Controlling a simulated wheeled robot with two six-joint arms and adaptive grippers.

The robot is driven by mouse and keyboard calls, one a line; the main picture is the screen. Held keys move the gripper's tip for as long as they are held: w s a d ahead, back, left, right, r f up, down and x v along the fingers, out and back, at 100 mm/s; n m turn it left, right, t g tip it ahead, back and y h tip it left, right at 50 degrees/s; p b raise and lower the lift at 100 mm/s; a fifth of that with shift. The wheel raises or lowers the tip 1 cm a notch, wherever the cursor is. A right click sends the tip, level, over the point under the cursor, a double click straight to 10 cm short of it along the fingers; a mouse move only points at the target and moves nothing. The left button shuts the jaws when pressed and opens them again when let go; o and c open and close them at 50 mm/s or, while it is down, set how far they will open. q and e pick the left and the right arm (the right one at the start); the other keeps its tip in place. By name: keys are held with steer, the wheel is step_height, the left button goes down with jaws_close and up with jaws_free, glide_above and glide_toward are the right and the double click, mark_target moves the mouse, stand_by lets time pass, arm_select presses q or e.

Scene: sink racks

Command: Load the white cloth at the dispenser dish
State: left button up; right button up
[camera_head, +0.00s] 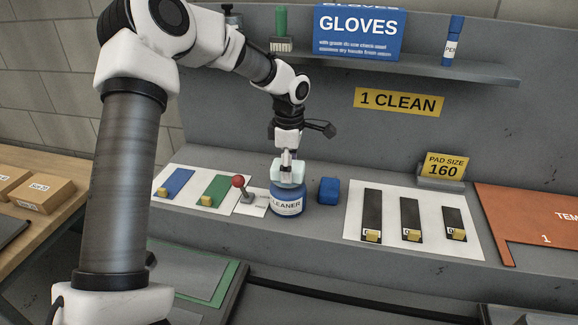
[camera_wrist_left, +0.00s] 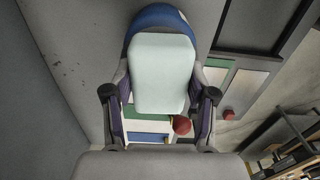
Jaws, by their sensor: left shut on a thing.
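My left gripper (camera_head: 288,156) points down and is shut on the white cloth (camera_head: 291,173), a pale folded pad. In the left wrist view the cloth (camera_wrist_left: 162,70) sits between the two fingers (camera_wrist_left: 160,92). The blue dispenser (camera_head: 287,203), labelled CLEANER, stands on the counter right under the cloth. In the left wrist view the dispenser's blue rim (camera_wrist_left: 160,14) shows beyond the cloth. The cloth hides the dish on top, so I cannot tell whether it is pressed onto it. My right gripper is not in view.
A red-knobbed lever (camera_head: 239,182) stands close left of the dispenser, and a blue block (camera_head: 329,190) close right. A white board (camera_head: 358,228) with several dark strips lies further right. A 160 pad size sign (camera_head: 442,170) stands behind. A shelf (camera_head: 480,70) with a gloves box (camera_head: 359,35) hangs above.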

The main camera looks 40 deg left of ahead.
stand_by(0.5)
arm_select(q)
step_height(320, 180, up, 7)
steer(key=p, duration=0.6)
stand_by(0.3)
stand_by(0.4)
